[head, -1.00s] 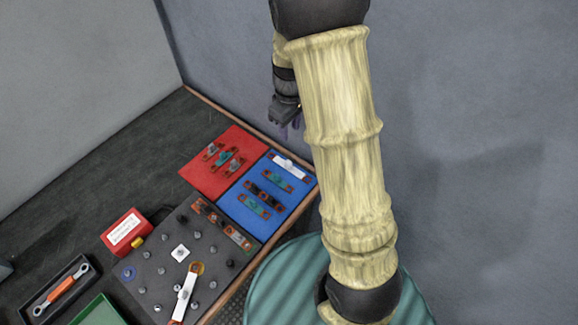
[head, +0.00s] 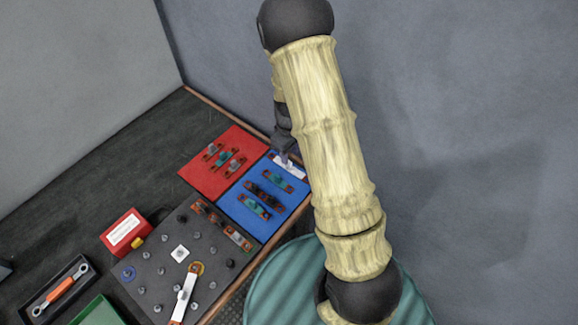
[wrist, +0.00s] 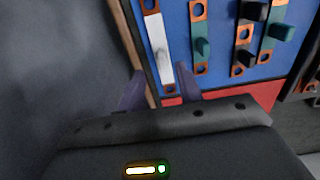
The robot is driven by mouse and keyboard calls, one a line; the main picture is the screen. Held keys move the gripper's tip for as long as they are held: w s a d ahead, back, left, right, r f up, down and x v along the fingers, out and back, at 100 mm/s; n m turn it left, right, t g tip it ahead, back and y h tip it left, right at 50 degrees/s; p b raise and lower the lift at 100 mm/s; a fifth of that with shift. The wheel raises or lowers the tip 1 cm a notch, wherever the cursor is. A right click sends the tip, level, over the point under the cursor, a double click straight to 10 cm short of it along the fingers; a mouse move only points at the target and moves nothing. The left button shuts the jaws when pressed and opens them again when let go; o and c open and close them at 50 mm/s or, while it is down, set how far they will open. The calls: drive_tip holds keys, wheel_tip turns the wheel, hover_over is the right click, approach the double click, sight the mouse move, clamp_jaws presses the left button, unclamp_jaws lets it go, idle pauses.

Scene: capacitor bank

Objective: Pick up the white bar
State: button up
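A white bar (wrist: 158,48) with copper ends lies on the blue mat (head: 238,210). In the head view this white bar (head: 291,167) is at the mat's far corner, partly hidden by my gripper (head: 284,157). In the wrist view my gripper (wrist: 160,72) is open, and its two purple fingers show on either side of the bar's near end. I cannot tell how far above the bar the fingertips are. A second white bar (head: 184,294) with copper ends sits on the dark terminal board (head: 160,262).
Green and black bars with copper ends (wrist: 200,40) lie beside the white bar on the blue mat. A red mat (head: 200,180) with several parts adjoins it. A wooden edge (wrist: 133,45) and wall run close on the other side. A red box (head: 124,232) stands farther left.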

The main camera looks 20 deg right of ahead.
sight(289, 165)
drive_tip(key=shift+a+f, duration=0.15)
drive_tip(key=shift+f, duration=2.45)
clamp_jaws()
